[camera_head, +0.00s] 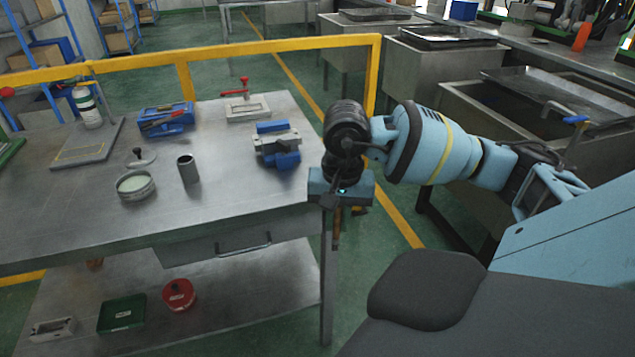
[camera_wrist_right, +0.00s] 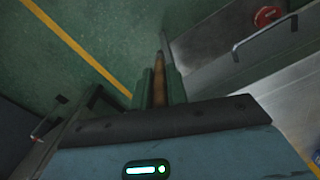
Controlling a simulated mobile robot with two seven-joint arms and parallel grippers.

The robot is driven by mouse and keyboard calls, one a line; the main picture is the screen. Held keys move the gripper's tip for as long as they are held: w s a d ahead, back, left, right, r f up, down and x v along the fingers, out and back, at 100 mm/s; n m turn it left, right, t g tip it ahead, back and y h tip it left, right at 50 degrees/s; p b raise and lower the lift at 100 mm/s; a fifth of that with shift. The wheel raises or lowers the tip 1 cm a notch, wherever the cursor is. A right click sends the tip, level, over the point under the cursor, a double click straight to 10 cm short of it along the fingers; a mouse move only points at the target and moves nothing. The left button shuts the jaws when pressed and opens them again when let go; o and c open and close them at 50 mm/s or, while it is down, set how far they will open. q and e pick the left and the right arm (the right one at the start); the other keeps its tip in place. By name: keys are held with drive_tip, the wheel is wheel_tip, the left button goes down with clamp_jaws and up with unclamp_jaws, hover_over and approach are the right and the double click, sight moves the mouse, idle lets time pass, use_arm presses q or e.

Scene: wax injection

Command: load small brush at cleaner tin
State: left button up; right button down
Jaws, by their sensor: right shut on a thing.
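The small brush (camera_head: 337,232) is held in my right gripper (camera_head: 336,207), which is shut on it just off the workbench's right front corner. The brush hangs down, brownish with a dark tip; its top is hidden by the gripper. In the right wrist view, the brush (camera_wrist_right: 160,82) lies between the two fingers (camera_wrist_right: 160,90). The cleaner tin (camera_head: 135,193) is a round, open metal tin with pale green content, on the workbench left of my right gripper and well apart from it. A lid with a dark knob (camera_head: 141,159) lies behind it. My left gripper is out of view.
The workbench (camera_head: 235,200) also carries a grey cup (camera_head: 188,170), a blue-and-grey vise (camera_head: 277,146), a blue tool tray (camera_head: 166,120) and a spray bottle (camera_head: 88,107). A yellow rail (camera_head: 185,80) runs behind. The bench's front middle is clear.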

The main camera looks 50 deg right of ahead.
drive_tip(key=w+a+r+n, duration=0.1)
drive_tip(key=w+a+n, duration=0.1)
drive_tip(key=a+n, duration=0.3)
drive_tip(key=w+a+n, duration=0.2)
drive_tip(key=a+n, duration=0.3)
drive_tip(key=a, duration=0.8)
drive_tip(key=shift+w+r+n, duration=0.25)
drive_tip(key=shift+r+n, duration=0.05)
drive_tip(key=shift+r, duration=0.05)
